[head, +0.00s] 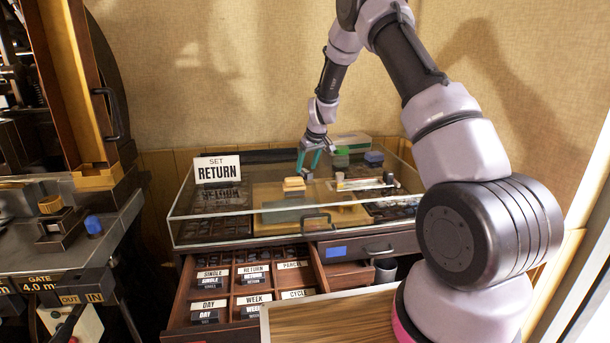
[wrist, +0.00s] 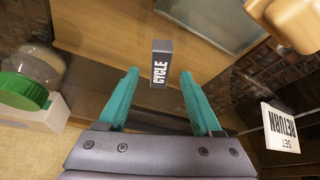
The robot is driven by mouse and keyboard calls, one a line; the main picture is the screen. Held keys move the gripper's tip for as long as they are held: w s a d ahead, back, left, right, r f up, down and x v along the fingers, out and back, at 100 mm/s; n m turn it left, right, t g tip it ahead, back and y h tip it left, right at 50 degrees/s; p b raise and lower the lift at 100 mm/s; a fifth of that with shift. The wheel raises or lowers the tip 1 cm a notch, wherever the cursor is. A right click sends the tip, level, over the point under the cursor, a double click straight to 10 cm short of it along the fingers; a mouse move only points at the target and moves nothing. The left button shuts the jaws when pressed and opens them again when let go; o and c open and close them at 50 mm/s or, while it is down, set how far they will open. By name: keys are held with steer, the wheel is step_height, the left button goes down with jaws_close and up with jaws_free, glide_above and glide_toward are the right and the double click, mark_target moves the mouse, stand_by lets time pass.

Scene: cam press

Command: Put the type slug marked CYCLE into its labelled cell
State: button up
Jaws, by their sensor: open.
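The dark type slug marked CYCLE (wrist: 161,64) shows in the wrist view, with its white lettering facing the camera. It lies just beyond and between the teal fingertips of my gripper (wrist: 160,76), with gaps at both sides. My gripper (head: 309,164) is open and points down over the back of the glass-topped case in the head view. I cannot make out the slug there. The cell labelled CYCLE (head: 297,294) is at the front right of the open drawer (head: 187,301), partly hidden by a wooden board.
The glass case (head: 180,215) holds a tan tray and small items. A SET RETURN card (head: 217,169) stands at its left. Green and blue items (head: 342,158) sit right of my gripper. A wooden board (head: 330,320) stands before the drawer; the press (head: 60,225) is at left.

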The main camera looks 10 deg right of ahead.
steer(key=shift+x, duration=1)
jaws_close()
stand_by(0.7)
